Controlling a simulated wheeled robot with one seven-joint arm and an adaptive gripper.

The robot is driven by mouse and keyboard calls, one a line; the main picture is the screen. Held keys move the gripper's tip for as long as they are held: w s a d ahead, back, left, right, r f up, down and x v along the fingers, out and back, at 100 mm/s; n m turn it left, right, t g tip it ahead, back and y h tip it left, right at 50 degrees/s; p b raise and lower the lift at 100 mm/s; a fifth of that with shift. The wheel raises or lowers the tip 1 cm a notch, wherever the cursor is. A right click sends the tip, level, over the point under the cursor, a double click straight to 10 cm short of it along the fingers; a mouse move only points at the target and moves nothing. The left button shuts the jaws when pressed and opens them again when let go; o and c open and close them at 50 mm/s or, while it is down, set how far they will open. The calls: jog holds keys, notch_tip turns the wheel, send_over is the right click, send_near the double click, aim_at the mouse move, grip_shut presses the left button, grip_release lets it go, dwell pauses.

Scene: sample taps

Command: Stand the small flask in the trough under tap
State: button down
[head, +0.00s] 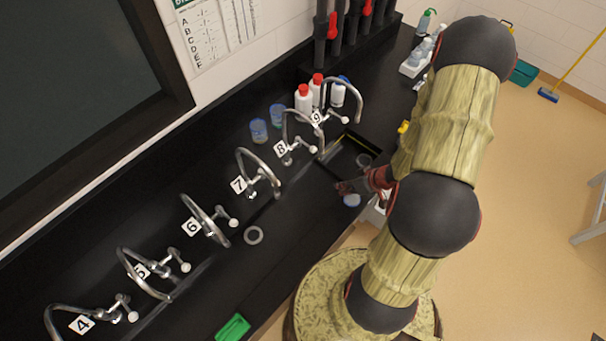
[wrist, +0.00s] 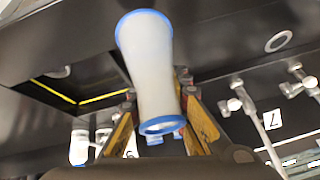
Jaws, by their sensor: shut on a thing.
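My gripper (head: 358,186) is shut on a small whitish, waisted vessel with blue rims, which looks like the small flask (wrist: 150,62). The gripper is over the bench's front side, near the open sunken basin (head: 340,172) at the right. The trough (head: 200,272) shows as a narrow dark strip along the row of curved taps. Taps with labels 4 to 9 stand in a row, with tap 7 (head: 262,180) left of the gripper.
Blue-tinted beakers (head: 258,130) and red-capped bottles (head: 304,98) stand behind the taps. A green object (head: 233,328) lies at the front edge.

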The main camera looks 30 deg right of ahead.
jog(key=w+a+f, duration=0.1)
jog(key=w+f, duration=0.1)
jog(key=w, duration=0.1)
jog(key=w+a+f, duration=0.1)
jog(key=w+a, duration=0.1)
jog(key=w, duration=0.1)
jog(key=w+a+f+b, duration=0.1)
jog(key=w+a+f, duration=0.1)
jog(key=w, duration=0.2)
jog(key=shift+w+f, duration=0.1)
jog(key=shift+f, duration=0.2)
jog(key=w+f, duration=0.1)
jog(key=w+a+f, duration=0.1)
jog(key=w, duration=0.1)
jog(key=shift+a+f, duration=0.15)
jog(key=shift+f, duration=0.05)
jog(key=shift+s, duration=0.15)
jog(key=c, duration=2.3)
grip_release()
jog(key=shift+f, duration=0.1)
jog(key=o, duration=0.6)
jog(key=shift+r, duration=0.3)
jog(key=p+v, duration=0.1)
jog(key=v, duration=1.1)
jog(key=shift+f, duration=0.1)
